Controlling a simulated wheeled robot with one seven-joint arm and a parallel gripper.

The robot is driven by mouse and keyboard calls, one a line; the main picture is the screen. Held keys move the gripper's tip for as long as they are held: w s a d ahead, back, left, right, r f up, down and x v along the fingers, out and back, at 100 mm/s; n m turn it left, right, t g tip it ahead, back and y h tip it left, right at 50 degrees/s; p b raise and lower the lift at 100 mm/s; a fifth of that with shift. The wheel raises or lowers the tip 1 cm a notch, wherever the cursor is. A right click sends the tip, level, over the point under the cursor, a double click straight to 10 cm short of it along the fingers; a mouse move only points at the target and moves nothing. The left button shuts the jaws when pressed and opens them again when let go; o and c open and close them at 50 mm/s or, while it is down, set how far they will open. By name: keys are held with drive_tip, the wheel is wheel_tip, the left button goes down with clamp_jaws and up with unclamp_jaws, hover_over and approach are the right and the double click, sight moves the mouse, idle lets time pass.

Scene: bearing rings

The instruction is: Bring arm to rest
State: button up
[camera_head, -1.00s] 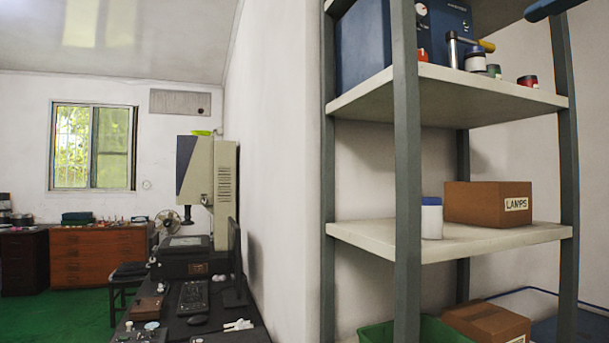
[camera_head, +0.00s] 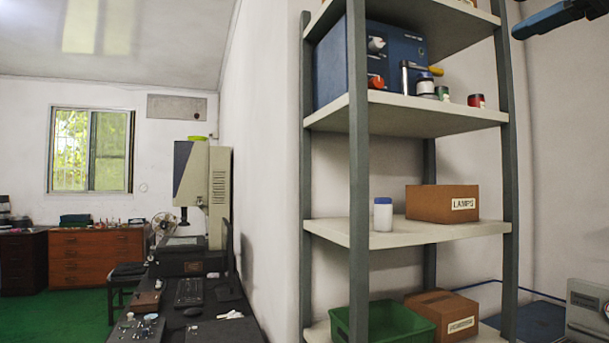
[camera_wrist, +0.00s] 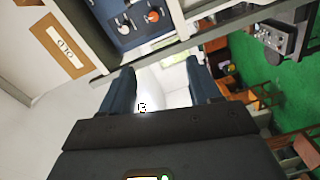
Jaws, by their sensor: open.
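My gripper (camera_wrist: 160,85) shows in the wrist view with its two dark blue fingers spread apart and nothing between them. Past the fingers are a white wall and a bright window. In the head view, a blue part of my arm (camera_head: 560,17) reaches in at the top right corner, in front of the wall and to the right of the shelf rack.
A grey-posted shelf rack (camera_head: 358,190) stands close by, holding a blue instrument box (camera_head: 385,60), small jars, a LAMPS box (camera_head: 442,203) and a green bin (camera_head: 400,325). Green floor (camera_head: 80,317) lies open at left.

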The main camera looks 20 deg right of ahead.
drive_tip(key=w+d+f+m+t, duration=0.1)
drive_tip(key=w+f+m, duration=0.4)
drive_tip(key=f, duration=0.8)
drive_tip(key=w+f+m+t, duration=0.1)
drive_tip(key=w+f+m, duration=0.45)
drive_tip(key=f, duration=0.75)
drive_tip(key=w+a+f+m+h, duration=0.1)
drive_tip(key=a+f+m, duration=0.25)
drive_tip(key=f, duration=1.05)
drive_tip(key=s+a+f+m+g+h, duration=0.1)
drive_tip(key=s+a+f, duration=0.45)
drive_tip(key=f, duration=0.35)
drive_tip(key=s+a+f+m+g+h, duration=0.1)
drive_tip(key=s+a+f+m, duration=0.1)
drive_tip(key=s+a+f, duration=0.4)
drive_tip(key=s+a+f+m+g, duration=0.1)
drive_tip(key=s+a+f, duration=0.2)
drive_tip(key=s+f, duration=0.6)
drive_tip(key=s+a+f+n+g+y, duration=0.1)
drive_tip(key=s+a, duration=0.2)
drive_tip(key=s, duration=0.8)
drive_tip(key=s+a+f+n+y, duration=0.1)
drive_tip(key=s+a+f, duration=0.1)
drive_tip(key=s, duration=0.9)
drive_tip(key=shift+a+g, duration=0.4)
drive_tip(key=shift+a, duration=0.15)
drive_tip(key=shift+w+f, duration=0.1)
drive_tip(key=shift+c, duration=0.2)
